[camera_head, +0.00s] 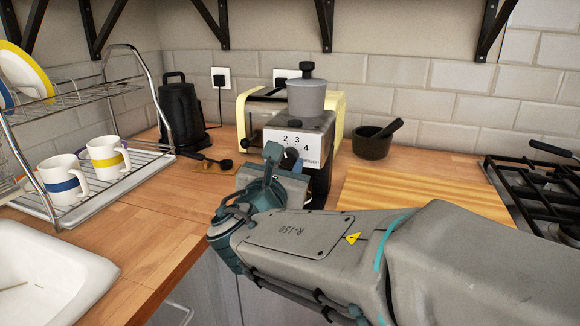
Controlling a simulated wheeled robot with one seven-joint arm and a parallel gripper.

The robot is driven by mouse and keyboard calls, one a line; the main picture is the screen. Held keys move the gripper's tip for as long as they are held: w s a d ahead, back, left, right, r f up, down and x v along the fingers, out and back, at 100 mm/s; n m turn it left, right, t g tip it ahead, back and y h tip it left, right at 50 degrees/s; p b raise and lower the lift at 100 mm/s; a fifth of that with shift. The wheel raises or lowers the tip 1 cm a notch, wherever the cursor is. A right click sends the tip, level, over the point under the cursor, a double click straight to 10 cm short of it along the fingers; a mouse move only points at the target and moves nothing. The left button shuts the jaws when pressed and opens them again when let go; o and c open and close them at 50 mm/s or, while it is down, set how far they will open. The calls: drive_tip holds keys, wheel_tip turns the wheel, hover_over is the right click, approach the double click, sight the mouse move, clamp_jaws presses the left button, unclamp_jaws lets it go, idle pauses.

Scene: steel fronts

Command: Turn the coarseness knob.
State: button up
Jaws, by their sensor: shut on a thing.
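The coarseness knob (291,158) is a small dark knob on the front of a steel grinder (318,142), below a dial plate with the numbers 2, 3 and 4. My gripper (283,160) is at the grinder's front and is shut on the knob. Its teal finger shows to the left of the knob. My gripper and wrist hide much of the knob and the grinder's lower front. The knob's pointer cannot be read clearly. A grey hopper (306,97) with a black top sits on the grinder.
A yellow toaster (247,107) stands right behind the grinder. A black kettle (181,116) and a mug rack (111,183) are at left. A dark mortar (371,145), a wooden board (420,198) and a gas hob (540,190) are at right. A sink (60,262) is front left.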

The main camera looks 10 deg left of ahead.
drive_tip(key=shift+f+b, duration=0.2)
drive_tip(key=shift+b, duration=0.15)
drive_tip(key=m+b, duration=0.4)
drive_tip(key=b, duration=0.1)
drive_tip(key=shift+a+f, duration=0.1)
drive_tip(key=shift+f, duration=0.05)
drive_tip(key=m+b, duration=0.3)
drive_tip(key=b, duration=0.1)
drive_tip(key=shift+r+m+b, duration=0.25)
drive_tip(key=shift+m+b, duration=0.15)
drive_tip(key=shift+b, duration=0.25)
drive_tip(key=o, duration=1)
drive_tip(key=shift+c, duration=0.2)
